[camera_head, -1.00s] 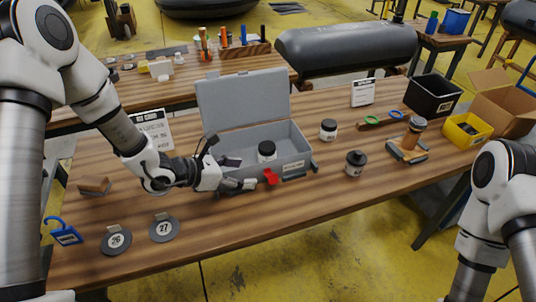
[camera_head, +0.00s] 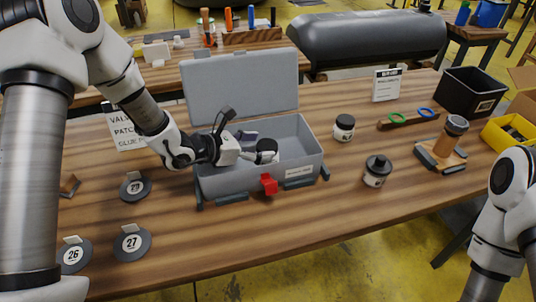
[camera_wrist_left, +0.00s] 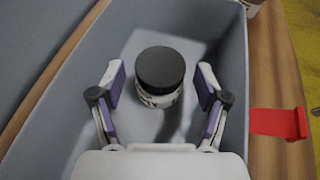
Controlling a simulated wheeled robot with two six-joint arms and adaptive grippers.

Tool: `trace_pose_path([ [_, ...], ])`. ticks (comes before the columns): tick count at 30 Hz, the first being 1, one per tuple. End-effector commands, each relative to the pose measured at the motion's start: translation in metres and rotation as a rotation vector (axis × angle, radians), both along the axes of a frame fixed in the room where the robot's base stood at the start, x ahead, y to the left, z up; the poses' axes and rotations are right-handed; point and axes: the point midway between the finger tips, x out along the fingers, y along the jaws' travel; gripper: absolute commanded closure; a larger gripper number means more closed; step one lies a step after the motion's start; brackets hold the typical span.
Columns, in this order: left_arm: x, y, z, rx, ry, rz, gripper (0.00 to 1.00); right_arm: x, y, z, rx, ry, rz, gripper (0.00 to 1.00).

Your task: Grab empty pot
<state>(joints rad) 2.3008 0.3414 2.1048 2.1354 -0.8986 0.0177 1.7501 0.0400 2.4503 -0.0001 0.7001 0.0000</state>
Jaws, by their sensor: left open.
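A white pot with a black lid (camera_wrist_left: 160,78) stands upright inside the open grey case. In the head view its lid (camera_head: 267,145) shows just beyond my left gripper (camera_head: 256,147), which partly hides it. In the left wrist view the open fingers of my left gripper (camera_wrist_left: 159,84) are on either side of the pot, with gaps to both. Two more black-lidded pots stand on the table, one behind (camera_head: 344,127) and one nearer the front (camera_head: 376,172). I cannot tell which pot is empty. My right arm shows at the right edge, its gripper out of view.
The grey case (camera_head: 213,183) has its lid raised at the back and a red latch (camera_head: 269,184) in front. Numbered discs (camera_head: 132,243) lie at left. A wooden stand (camera_head: 440,150), black bin (camera_head: 468,94) and yellow bin (camera_head: 508,135) are at right. The front middle is clear.

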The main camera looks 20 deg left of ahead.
Motion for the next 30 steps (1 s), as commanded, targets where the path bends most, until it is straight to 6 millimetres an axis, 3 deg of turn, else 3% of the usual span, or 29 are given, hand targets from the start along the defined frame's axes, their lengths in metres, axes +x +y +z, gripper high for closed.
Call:
trace_pose_path([
  [9, 0.036, -0.032, -0.018, 0.003, 0.001, -0.002, 0.25, 0.000, 0.000, 0.010, 0.000, 0.000, 0.000, 1.00],
  [16, 0.039, -0.034, -0.020, 0.000, 0.000, 0.001, 0.25, 0.000, 0.000, 0.010, 0.000, 0.000, 0.000, 1.00],
  [17, 0.039, -0.034, -0.020, 0.000, 0.000, 0.001, 0.29, 0.000, 0.000, 0.010, 0.000, 0.000, 0.000, 1.00],
  [21, 0.039, -0.034, -0.020, 0.000, 0.000, 0.001, 0.78, 0.000, 0.000, 0.010, 0.000, 0.000, 0.000, 1.00],
  [22, 0.039, -0.034, -0.020, 0.001, 0.000, 0.001, 0.83, 0.000, 0.000, 0.010, 0.000, 0.000, 0.000, 1.00],
  [30, 0.039, -0.034, -0.020, 0.001, 0.000, 0.001, 0.83, 0.000, 0.000, 0.010, 0.000, 0.000, 0.000, 1.00],
])
